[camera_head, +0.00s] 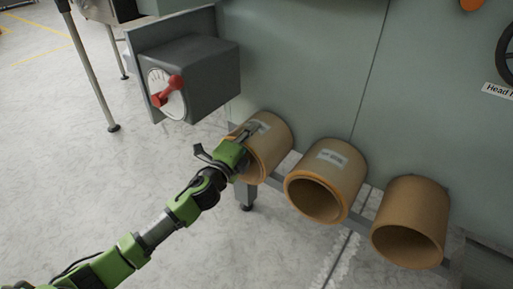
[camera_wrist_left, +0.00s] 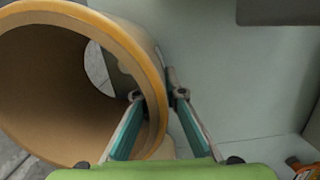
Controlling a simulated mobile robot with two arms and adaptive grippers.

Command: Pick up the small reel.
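My left gripper (camera_head: 246,136) is at the left reel. In the left wrist view, its fingers (camera_wrist_left: 157,94) straddle the wall of that reel (camera_wrist_left: 108,24), one inside the opening and one along the outside. Whether both fingers press on the wall cannot be told. My right gripper is out of view.
The reels rest on a rail (camera_head: 364,222) along a grey-green machine panel (camera_head: 310,60). A grey box with a red-handled dial (camera_head: 172,92) juts out above and left of the left reel.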

